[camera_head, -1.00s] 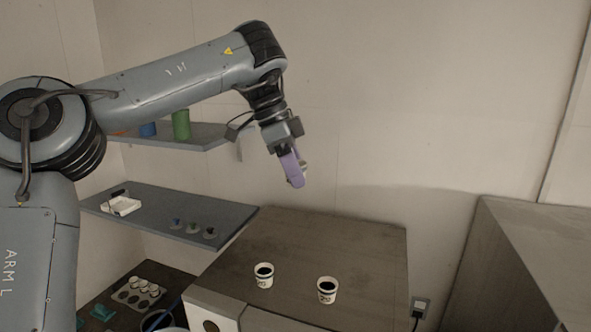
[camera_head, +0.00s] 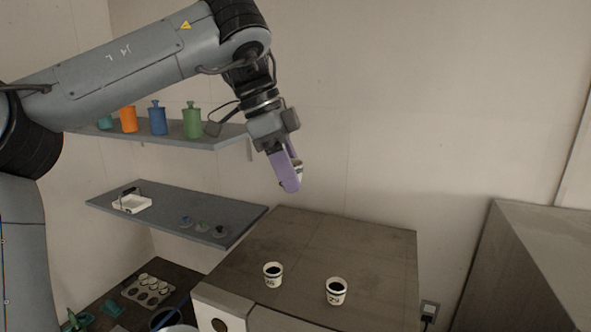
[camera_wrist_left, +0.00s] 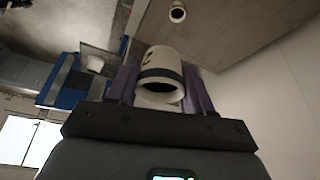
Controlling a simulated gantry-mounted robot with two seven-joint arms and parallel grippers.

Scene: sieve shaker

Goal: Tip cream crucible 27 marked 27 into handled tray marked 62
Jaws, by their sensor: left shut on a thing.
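My left gripper (camera_head: 292,182), with purple fingers, is shut on a cream crucible (camera_wrist_left: 160,68) with a dark band. In the head view it is high above the back left part of the cabinet top, and the fingers hide most of the crucible. In the left wrist view the crucible sits between both fingers (camera_wrist_left: 161,88); its number is not legible. A white tray with a dark handle (camera_head: 131,205) stands on the lower wall shelf, left of the gripper and lower; no marking can be read on it. My right gripper is not in view.
Several small knobbed items (camera_head: 203,227) sit on the lower shelf (camera_head: 165,215). Coloured bottles (camera_head: 158,118) line the upper shelf (camera_head: 225,135).

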